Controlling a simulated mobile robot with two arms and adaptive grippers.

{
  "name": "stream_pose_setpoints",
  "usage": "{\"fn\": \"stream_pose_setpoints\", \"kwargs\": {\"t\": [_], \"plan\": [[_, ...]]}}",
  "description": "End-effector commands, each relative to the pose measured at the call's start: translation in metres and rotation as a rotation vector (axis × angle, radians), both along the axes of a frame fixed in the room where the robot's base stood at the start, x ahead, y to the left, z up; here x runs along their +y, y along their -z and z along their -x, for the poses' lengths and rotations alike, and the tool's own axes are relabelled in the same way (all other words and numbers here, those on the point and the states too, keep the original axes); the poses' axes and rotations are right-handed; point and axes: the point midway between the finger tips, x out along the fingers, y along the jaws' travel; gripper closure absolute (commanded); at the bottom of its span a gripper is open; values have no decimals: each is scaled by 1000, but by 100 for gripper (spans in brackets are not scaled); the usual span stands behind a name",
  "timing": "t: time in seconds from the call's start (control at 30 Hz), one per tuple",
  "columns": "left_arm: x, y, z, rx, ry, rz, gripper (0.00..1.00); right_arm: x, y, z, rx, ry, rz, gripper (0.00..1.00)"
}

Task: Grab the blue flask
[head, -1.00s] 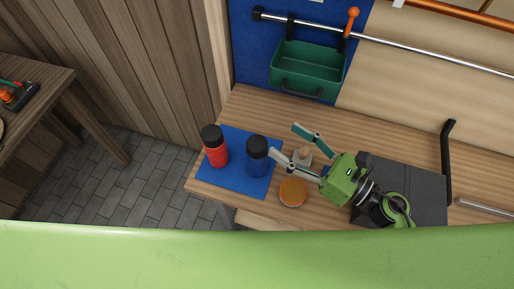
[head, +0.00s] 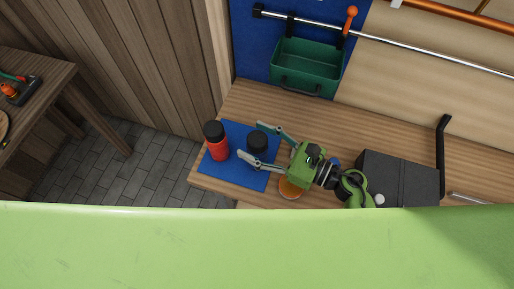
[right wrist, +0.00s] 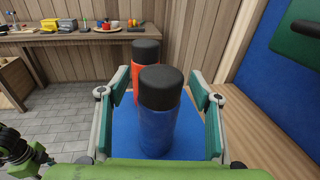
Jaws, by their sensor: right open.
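The blue flask (right wrist: 158,125) with a black cap stands upright on the blue mat (head: 236,175). In the head view mostly its black cap (head: 257,141) shows, and my gripper partly hides its body. My right gripper (head: 258,142) is open, with its fingers on either side of the flask; in the right wrist view (right wrist: 160,105) the flask stands between the open fingers, with gaps to both. A red flask (head: 216,142) with a black cap stands left of the blue one; it also shows behind it in the right wrist view (right wrist: 138,62).
An orange-topped round item (head: 290,188) sits beneath my right gripper. A dark box (head: 398,178) lies to the right on the bench. A green bin (head: 308,69) hangs on the back wall. The bench is clear between mat and wall.

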Motion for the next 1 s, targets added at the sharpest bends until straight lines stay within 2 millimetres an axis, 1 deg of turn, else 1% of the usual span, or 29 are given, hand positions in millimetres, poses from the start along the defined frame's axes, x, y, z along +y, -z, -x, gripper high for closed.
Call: {"fn": "stream_pose_setpoints", "kwargs": {"t": [0.07, 0.1, 0.17, 0.2, 0.27, 0.3, 0.33, 0.57, 0.67, 0.77, 1.0], "plan": [[0, 0, 0, 0, 0, 0, 60, 0, 0, 0, 0, 0, 0, 42], [0, 0, 0, 0, 0, 0, 60, 0, 0, 0, 0, 0, 0, 47], [0, 0, 0, -1, 0, -1, 60, 0, 0, 0, 0, 0, 0, 62], [0, 0, -1, -1, -1, -1, 60, 0, 0, 0, 0, 0, 0, 73], [0, 0, -1, -1, -1, -1, 60, 0, 0, 0, 0, 0, 0, 88], [0, 0, -1, -1, -1, -1, 60, 0, 0, 0, 0, 0, 0, 99], [1, 0, -1, -1, -1, -1, 60, -1, 0, 0, 0, 0, 0, 100], [1, 0, -1, -2, -1, -1, 60, -1, -2, 0, -2, 0, -1, 100], [1, 1, -2, -3, -1, -1, 60, -1, -8, 0, -5, 0, 1, 100], [1, 1, -2, -3, -1, -1, 60, 0, -22, 0, -7, -2, 0, 100], [1, 1, -3, -4, 0, -1, 60, 0, -71, 0, -9, -2, 2, 100]]}}
